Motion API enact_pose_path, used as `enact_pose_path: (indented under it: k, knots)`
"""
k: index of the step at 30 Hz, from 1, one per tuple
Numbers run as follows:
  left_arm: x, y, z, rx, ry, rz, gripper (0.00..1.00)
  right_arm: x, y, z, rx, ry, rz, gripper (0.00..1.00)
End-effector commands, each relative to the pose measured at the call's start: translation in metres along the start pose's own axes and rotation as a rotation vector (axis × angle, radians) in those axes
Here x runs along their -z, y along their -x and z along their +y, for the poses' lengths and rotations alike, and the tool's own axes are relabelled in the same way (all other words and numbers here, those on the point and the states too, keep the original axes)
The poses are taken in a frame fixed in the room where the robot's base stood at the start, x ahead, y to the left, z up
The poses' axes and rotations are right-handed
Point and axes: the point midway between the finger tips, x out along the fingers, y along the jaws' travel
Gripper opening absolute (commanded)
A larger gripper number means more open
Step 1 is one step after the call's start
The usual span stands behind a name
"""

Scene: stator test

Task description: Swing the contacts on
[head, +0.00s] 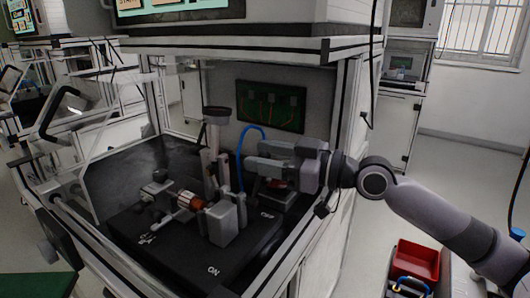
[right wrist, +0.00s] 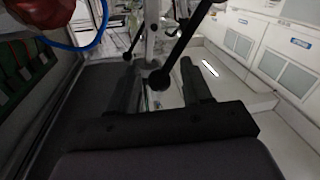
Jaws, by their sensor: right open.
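The test fixture (head: 175,250) is a black base inside the bench frame, with ON on its near edge and OFF further back at the right. A stator with copper-coloured windings (head: 191,201) lies on it, next to a grey block (head: 222,222). My right gripper (head: 250,158) is above the OFF side, behind the grey block, fingers pointing left. In the right wrist view its fingers (right wrist: 160,88) are apart. A black ball-ended rod (right wrist: 160,79) shows between them; I cannot tell if they touch it. The contacts are not clearly distinguishable. My left gripper is not in view.
A blue cable (head: 240,150) curves close to my right gripper. A grey column with a dark cup (head: 217,115) stands behind the stator. A green panel (head: 271,106) is on the back wall. A red bin (head: 414,262) stands at lower right.

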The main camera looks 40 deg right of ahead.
Motion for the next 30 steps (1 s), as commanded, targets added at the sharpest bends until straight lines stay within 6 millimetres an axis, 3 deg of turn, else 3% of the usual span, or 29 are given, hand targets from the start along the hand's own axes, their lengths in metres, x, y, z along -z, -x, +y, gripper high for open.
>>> enact_pose_path:
  k: [11, 15, 16, 30]
  knots:
    - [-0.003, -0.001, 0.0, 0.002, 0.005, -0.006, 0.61, 0.0, -0.002, 0.0, 0.0, 0.0, 0.0, 0.49]
    - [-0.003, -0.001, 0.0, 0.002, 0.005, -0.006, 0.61, 0.0, -0.002, 0.0, 0.0, 0.001, 0.0, 0.03]
    - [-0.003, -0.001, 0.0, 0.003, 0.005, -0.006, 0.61, 0.0, -0.002, 0.0, -0.001, 0.001, 0.0, 0.0]
    - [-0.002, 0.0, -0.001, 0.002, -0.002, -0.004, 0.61, 0.003, -0.013, 0.008, -0.004, 0.066, -0.008, 0.0]
